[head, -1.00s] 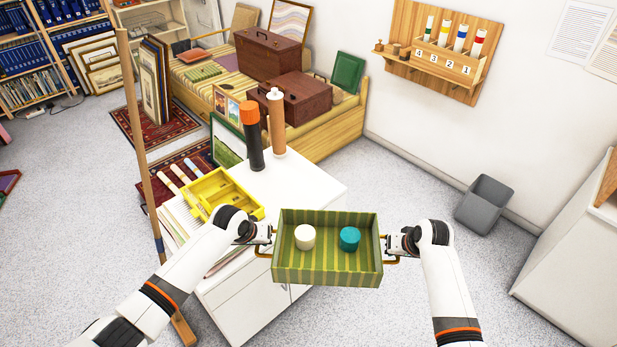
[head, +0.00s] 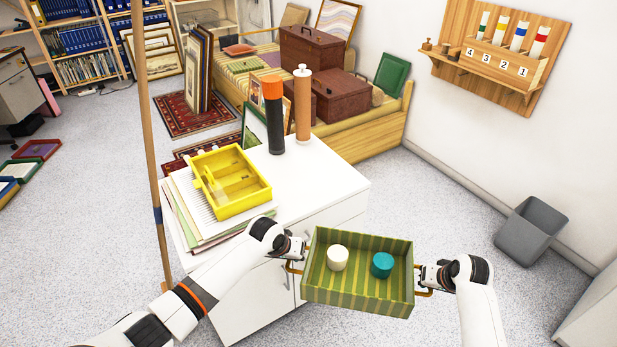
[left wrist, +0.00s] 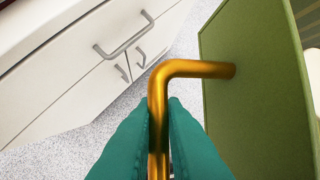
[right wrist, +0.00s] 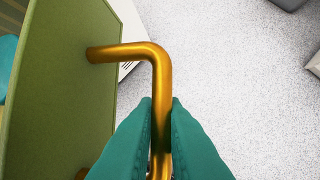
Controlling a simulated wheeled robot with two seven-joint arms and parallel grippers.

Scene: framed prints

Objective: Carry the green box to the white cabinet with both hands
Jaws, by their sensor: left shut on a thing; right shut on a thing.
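The green striped box (head: 357,287) is an open tray held level in the air, with a white round piece (head: 338,258) and a teal round piece (head: 381,265) inside. My left gripper (head: 299,252) is shut on its left brass handle (left wrist: 160,105). My right gripper (head: 424,281) is shut on its right brass handle (right wrist: 160,105). The white cabinet (head: 322,175) stands just behind and to the left of the box. Its drawer fronts with grey handles show in the left wrist view (left wrist: 60,75). The box appears in front of the cabinet's near right side.
On the cabinet stand a yellow tray (head: 230,205) over papers, a black tube with orange cap (head: 274,125) and a brown tube (head: 303,105). The cabinet top's right part is clear. A wooden pole (head: 148,130) stands left. A grey bin (head: 530,230) is at right.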

